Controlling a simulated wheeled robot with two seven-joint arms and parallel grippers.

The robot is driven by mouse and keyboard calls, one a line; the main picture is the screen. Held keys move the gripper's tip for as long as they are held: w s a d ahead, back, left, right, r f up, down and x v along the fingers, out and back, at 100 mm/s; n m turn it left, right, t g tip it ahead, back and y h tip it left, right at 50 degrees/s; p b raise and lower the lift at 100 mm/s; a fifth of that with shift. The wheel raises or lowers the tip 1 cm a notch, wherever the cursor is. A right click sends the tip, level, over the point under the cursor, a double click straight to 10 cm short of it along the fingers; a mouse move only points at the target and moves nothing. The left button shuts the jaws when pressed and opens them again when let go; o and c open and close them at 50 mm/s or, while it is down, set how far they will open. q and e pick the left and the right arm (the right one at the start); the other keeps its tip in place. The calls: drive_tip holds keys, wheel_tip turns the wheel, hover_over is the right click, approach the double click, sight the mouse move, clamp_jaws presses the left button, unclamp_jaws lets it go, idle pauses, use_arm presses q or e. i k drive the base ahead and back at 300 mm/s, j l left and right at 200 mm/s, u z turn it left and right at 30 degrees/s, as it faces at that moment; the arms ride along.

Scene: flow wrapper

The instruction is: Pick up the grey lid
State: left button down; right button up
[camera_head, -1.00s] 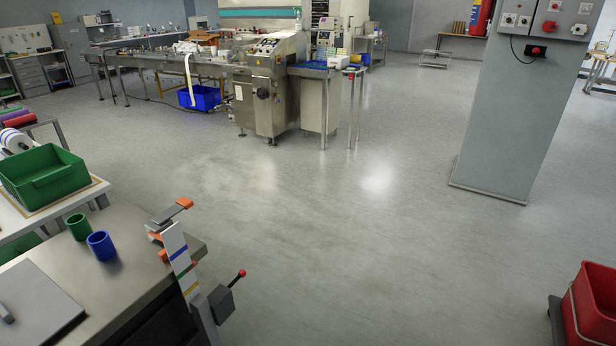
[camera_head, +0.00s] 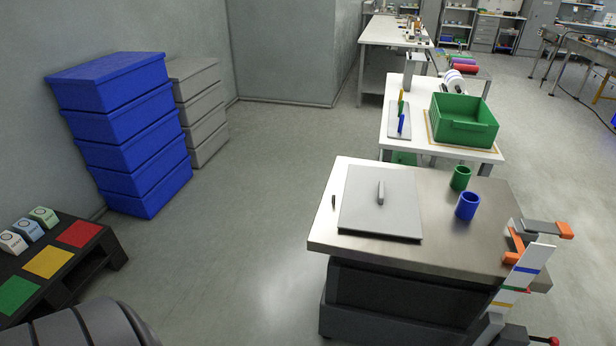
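The grey lid (camera_head: 362,209) is a flat, nearly square plate with a small upright handle (camera_head: 380,194) near its middle. It lies on the left part of the steel-topped table (camera_head: 459,248), right of centre in the head view. All of its top is in sight. A green cup (camera_head: 460,178) and a blue cup (camera_head: 467,206) stand to its right on the same table. Neither of my grippers is in view.
An orange-ended bar clamp (camera_head: 525,265) is at the table's right edge. Behind, a white table holds a green bin (camera_head: 464,122). Blue crates (camera_head: 127,140) and grey crates (camera_head: 200,115) are stacked at left. A dark stand (camera_head: 108,262) has coloured squares. Floor between is clear.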

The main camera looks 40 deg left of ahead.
sight(380, 201)
drive_tip(key=u, duration=0.85)
drive_tip(key=i+j, duration=0.15)
